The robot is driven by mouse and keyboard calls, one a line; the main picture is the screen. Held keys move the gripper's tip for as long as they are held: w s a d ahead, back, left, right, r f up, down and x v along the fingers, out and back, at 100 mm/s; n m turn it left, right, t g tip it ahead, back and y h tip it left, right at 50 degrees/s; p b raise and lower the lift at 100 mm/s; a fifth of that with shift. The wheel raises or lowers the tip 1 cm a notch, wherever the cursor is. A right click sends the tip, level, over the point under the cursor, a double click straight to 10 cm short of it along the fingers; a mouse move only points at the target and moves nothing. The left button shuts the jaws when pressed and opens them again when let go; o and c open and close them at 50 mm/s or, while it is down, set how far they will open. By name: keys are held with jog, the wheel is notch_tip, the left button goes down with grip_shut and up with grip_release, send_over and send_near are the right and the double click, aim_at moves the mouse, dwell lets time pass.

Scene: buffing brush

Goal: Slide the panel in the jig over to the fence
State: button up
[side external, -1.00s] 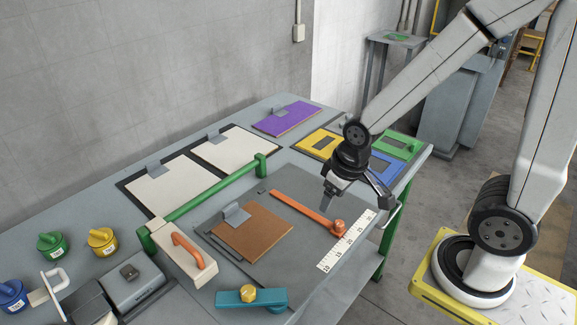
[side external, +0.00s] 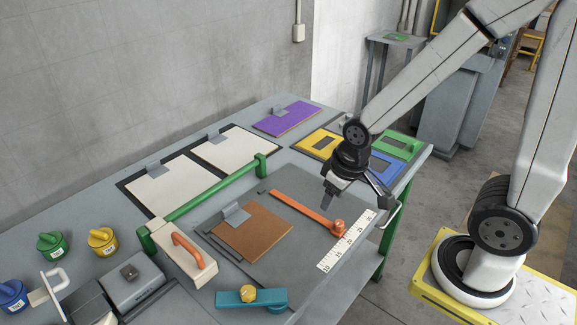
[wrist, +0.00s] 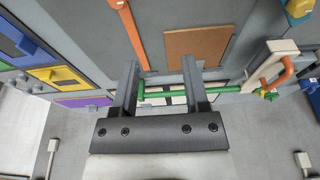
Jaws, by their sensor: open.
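The brown panel (side external: 252,232), with a grey tab on its upper left edge, lies flat in the grey jig (side external: 290,262) on the bench. An orange bar (side external: 300,212) with a round knob, which looks like the fence, lies to the panel's right with a bare gap between them. My gripper (side external: 356,204) is open and empty, above the bench near the bar's knob end, to the right of the panel. In the wrist view my open fingers (wrist: 160,66) show with nothing between them; the panel (wrist: 198,46) and the orange bar (wrist: 128,32) lie beyond.
A white ruler strip (side external: 346,241) runs beside the bar's knob. A green rail (side external: 210,195) stands behind the jig. A cream block with an orange handle (side external: 184,252) is at left. A teal clamp with a yellow knob (side external: 232,300) is in front. Yellow and blue frames lie behind my gripper.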

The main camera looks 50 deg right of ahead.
jog(key=w+a+m+g, duration=0.1)
jog(key=w+a+m, duration=0.1)
jog(key=w+m, duration=0.85)
jog(key=m+g, duration=0.2)
jog(key=m, duration=0.6)
send_over(230, 206)
jog(key=shift+n, duration=0.25)
jog(key=shift+f, duration=3.35)
jog(key=shift+f, duration=0.15)
jog(key=shift+f, duration=3.75)
grip_shut()
